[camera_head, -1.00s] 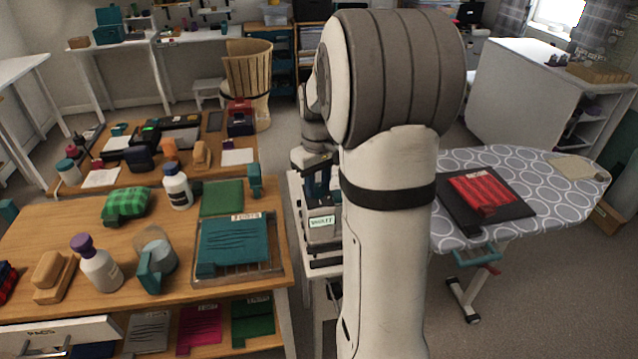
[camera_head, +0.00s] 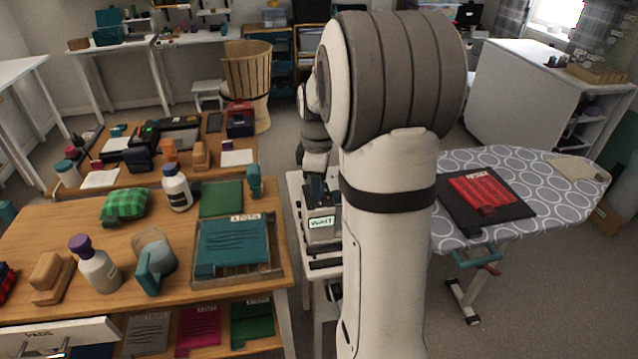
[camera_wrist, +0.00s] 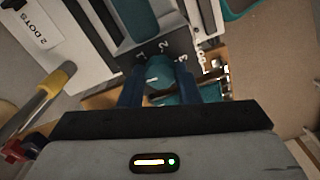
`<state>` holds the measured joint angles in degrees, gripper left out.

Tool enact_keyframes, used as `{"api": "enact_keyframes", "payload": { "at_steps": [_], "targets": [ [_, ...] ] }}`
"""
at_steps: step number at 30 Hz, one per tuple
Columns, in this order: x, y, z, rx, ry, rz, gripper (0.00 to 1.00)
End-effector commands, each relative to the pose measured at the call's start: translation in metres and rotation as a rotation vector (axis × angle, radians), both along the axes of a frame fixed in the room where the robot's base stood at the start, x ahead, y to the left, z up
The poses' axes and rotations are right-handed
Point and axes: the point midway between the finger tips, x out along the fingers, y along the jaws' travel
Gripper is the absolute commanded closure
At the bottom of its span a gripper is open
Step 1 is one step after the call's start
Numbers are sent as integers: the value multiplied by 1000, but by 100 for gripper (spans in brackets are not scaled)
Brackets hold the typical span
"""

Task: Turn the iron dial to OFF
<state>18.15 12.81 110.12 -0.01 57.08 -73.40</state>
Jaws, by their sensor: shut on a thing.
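In the wrist view a teal dial (camera_wrist: 160,74) sits at the edge of a dark panel (camera_wrist: 163,48) marked 1, 2 and 3. A small pale mark shows on the dial, but I cannot tell its exact setting; no OFF label is readable. My gripper (camera_wrist: 159,83) has its two blue fingers on either side of the dial and is shut on it. In the head view my gripper (camera_head: 318,188) is at the grey device with a pale label (camera_head: 322,222), on a narrow white stand beside the ironing board. The dial is hidden there.
A wooden table (camera_head: 60,215) with bottles, a teal folded cloth and a tray is close on the left. The ironing board (camera_head: 550,190) with a dark mat and red cloth is on the right. In the wrist view a yellow-tipped rod (camera_wrist: 52,84) lies left of my fingers.

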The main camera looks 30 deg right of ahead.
Motion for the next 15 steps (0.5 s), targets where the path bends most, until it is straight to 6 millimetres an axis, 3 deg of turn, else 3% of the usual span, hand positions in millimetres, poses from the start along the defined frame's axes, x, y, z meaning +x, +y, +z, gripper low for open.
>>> {"api": "enact_keyframes", "payload": {
  "at_steps": [15],
  "targets": [
    [0,0,1,-1,-2,81,93]
  ]
}}
